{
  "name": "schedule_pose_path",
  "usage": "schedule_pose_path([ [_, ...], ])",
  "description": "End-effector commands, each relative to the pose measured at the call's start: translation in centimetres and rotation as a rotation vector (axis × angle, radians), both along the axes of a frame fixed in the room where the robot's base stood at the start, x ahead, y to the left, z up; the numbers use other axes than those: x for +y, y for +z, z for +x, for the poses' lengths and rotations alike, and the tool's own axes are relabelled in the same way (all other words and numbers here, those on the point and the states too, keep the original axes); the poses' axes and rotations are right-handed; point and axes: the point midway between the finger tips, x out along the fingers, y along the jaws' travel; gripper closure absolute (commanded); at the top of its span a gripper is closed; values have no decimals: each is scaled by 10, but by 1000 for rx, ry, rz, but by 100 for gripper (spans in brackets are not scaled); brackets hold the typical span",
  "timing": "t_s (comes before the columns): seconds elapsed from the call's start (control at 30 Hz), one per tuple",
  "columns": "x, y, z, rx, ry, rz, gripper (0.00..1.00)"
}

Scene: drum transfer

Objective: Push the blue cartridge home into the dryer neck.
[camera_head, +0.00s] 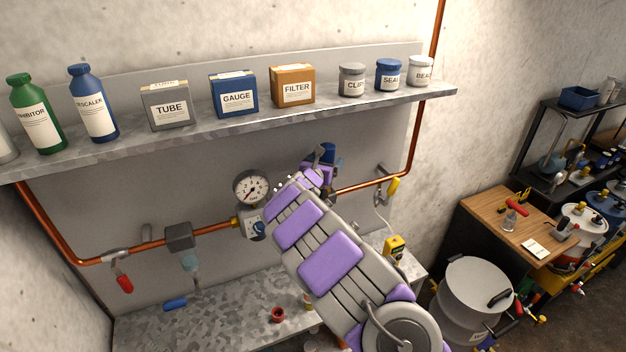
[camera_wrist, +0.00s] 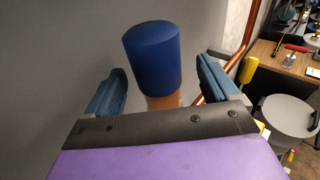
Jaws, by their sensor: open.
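The blue cartridge (camera_wrist: 152,58) appears in the wrist view as an upright blue cylinder, just beyond and between my fingers. Below it shows a copper-orange part (camera_wrist: 163,102), which looks like the dryer neck; its lower end is hidden by my gripper. How deep the cartridge sits in it, I cannot tell. My gripper (camera_wrist: 160,84) is open, with a gap visible on each side of the cartridge. In the head view my gripper (camera_head: 318,172) is at the copper pipe line, with the blue cartridge (camera_head: 328,151) partly hidden behind it.
A copper pipe (camera_head: 365,184) runs along the wall, with a gauge (camera_head: 251,188) left of my gripper and a yellow-handled valve (camera_head: 393,189) right. A shelf (camera_head: 225,130) with bottles and boxes is above. A blue cylinder (camera_head: 175,304) and red ring (camera_head: 278,315) lie on the bench.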

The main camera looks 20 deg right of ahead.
Motion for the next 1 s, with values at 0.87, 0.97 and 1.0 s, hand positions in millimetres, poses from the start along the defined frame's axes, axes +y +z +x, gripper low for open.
schedule_pose_path([
  [0.87,85,15,-95,2,-2,0,12],
  [0.97,88,15,-99,2,-2,5,12],
  [1.0,89,15,-100,3,-2,5,12],
])
